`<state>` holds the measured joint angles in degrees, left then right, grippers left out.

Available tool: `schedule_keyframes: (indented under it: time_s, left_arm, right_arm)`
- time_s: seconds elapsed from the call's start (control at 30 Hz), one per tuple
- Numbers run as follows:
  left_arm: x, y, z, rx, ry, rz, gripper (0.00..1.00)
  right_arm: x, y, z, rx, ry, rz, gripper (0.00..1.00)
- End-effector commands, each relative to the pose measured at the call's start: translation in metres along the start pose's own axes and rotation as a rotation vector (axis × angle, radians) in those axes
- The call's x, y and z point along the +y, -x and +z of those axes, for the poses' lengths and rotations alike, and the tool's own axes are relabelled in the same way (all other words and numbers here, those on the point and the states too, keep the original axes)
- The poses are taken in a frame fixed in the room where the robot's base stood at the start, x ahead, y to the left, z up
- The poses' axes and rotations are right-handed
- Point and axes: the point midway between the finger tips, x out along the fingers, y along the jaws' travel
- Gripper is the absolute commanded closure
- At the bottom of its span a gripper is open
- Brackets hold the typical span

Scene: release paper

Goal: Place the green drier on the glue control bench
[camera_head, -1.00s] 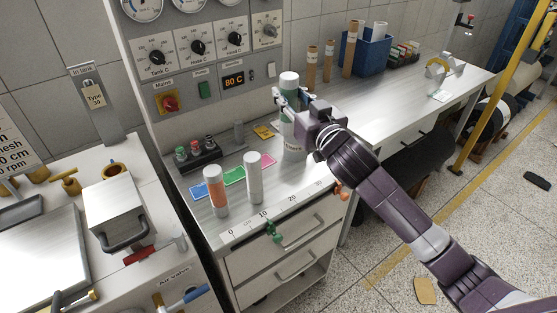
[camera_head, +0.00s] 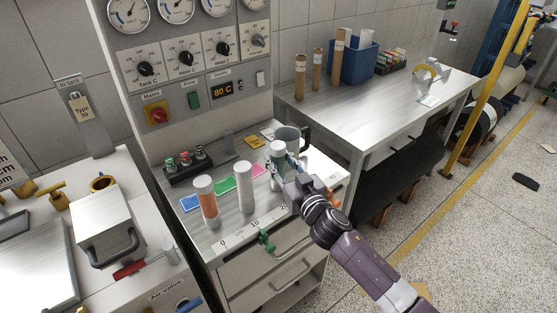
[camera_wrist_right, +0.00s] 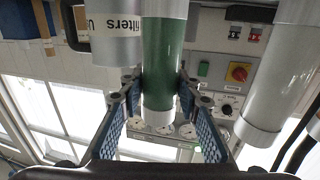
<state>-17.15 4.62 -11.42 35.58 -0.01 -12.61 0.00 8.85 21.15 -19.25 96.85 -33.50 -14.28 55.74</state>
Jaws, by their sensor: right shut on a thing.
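The green drier (camera_head: 278,152), a pale-topped cylinder with a green band, is upright in my right gripper (camera_head: 287,178) over the right part of the glue control bench (camera_head: 236,229). In the right wrist view the two blue-padded fingers (camera_wrist_right: 160,95) close on the green drier's green body (camera_wrist_right: 163,60). I cannot tell whether its base touches the bench top. An orange-banded cylinder (camera_head: 207,206) and a plain grey-white cylinder (camera_head: 244,187) stand upright to its left on the bench. My left gripper is not in view.
A grey mug (camera_head: 289,138) stands close behind the drier; its lettered side (camera_wrist_right: 117,40) shows in the right wrist view. Blue, green and pink strips lie behind the cylinders. A green clamp (camera_head: 266,240) is on the front edge. The second table (camera_head: 370,108) is at the right.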

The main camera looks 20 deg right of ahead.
Motion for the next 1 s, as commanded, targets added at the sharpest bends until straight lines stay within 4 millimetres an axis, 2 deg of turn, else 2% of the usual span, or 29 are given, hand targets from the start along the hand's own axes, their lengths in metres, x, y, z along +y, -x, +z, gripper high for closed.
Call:
schedule_keyframes:
  time_s: [0.23, 0.4, 0.43, 0.57, 0.83, 0.97, 1.0]
  left_arm:
    - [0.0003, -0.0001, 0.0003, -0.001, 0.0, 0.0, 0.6]
    - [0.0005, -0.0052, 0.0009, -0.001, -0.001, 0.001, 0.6]
    - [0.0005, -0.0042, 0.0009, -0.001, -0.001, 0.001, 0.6]
    - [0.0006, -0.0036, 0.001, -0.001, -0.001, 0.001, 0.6]
    - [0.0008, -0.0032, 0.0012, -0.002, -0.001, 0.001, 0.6]
    - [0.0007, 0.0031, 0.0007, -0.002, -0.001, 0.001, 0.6]
    - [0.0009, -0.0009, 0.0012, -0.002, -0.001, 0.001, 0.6]
  right_arm:
    - [0.0, -0.0003, -0.0014, 0.004, 0.0, -0.001, 1.0]
    - [-0.0001, -0.0003, 0.0046, 0.003, 0.0, -0.001, 1.0]
    - [0.0001, -0.0001, 0.0046, 0.001, 0.0, 0.0, 0.67]
    - [0.0001, -0.0001, 0.0041, 0.001, 0.0, 0.0, 0.53]
    - [0.0002, -0.0001, 0.0036, 0.001, 0.001, 0.0, 0.52]
    - [0.0004, -0.0002, -0.0041, 0.002, 0.002, 0.0, 0.52]
    - [0.0004, 0.0048, 0.001, -0.001, 0.001, 0.0, 0.52]
